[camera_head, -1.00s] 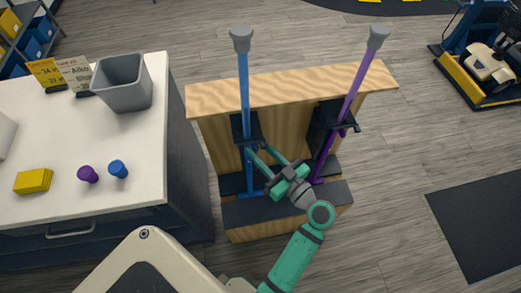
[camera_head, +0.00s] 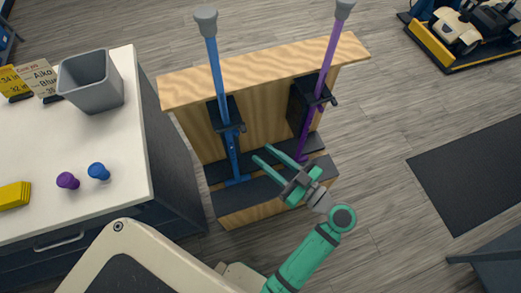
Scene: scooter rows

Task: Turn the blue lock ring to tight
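The blue scooter pole (camera_head: 216,70) stands upright in the wooden rack, with a grey cap on top. A dark collar with a short lever (camera_head: 238,128) sits partway down it, against a black bracket. I take this collar to be the blue lock ring; its markings are too small to read. My gripper (camera_head: 264,154) is open and empty, its two green fingers pointing up and left. In the picture it lies to the lower right of the collar, apart from the blue pole.
A purple pole (camera_head: 327,68) with a similar lever stands right of the blue one in the wooden rack (camera_head: 260,75). The white counter (camera_head: 110,140) at left holds a grey bin (camera_head: 90,82), purple and blue knobs and yellow blocks.

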